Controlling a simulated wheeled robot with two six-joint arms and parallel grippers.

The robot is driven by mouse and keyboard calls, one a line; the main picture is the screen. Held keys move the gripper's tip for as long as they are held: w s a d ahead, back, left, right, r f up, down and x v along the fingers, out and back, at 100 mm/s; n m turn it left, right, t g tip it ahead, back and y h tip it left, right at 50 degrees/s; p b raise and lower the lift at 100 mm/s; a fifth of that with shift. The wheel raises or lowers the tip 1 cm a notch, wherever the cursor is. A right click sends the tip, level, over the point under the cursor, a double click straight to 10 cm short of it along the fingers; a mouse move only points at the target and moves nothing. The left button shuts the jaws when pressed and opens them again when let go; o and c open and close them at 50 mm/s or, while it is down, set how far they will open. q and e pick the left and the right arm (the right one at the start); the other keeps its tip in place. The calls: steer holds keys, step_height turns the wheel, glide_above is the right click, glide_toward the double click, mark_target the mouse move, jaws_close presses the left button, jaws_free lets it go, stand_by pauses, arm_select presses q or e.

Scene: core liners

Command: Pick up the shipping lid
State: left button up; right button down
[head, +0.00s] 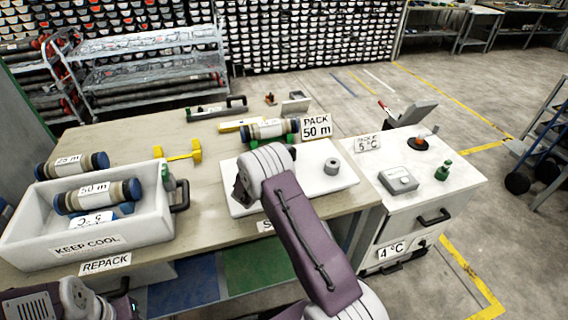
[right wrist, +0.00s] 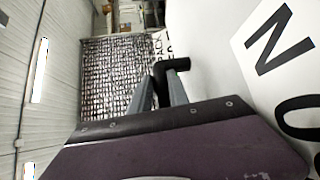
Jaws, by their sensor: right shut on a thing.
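A flat white slab, which I take for the shipping lid (head: 312,181), lies on the bench in the head view under my right arm. In the right wrist view, my right gripper (right wrist: 160,88) is shut on a black handle-like bar (right wrist: 176,66) by a white surface with large dark letters (right wrist: 245,75). In the head view my right gripper (head: 241,196) is over the left part of the slab, and the arm hides the grip. My left gripper (head: 125,306) shows only partly at the bottom left edge; its fingers cannot be made out.
A white KEEP COOL box (head: 150,228) with several core tubes stands left. A yellow piece (head: 180,154), a core tube (head: 268,129) and a PACK 50 m sign (head: 316,127) are behind. A white cabinet (head: 445,195) stands right.

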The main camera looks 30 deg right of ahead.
steer(key=s+d+r+b, duration=0.1)
steer(key=s+d+r, duration=0.3)
steer(key=s, duration=0.6)
step_height(320, 180, up, 2)
steer(key=shift+d+r, duration=0.2)
steer(key=shift+d, duration=0.15)
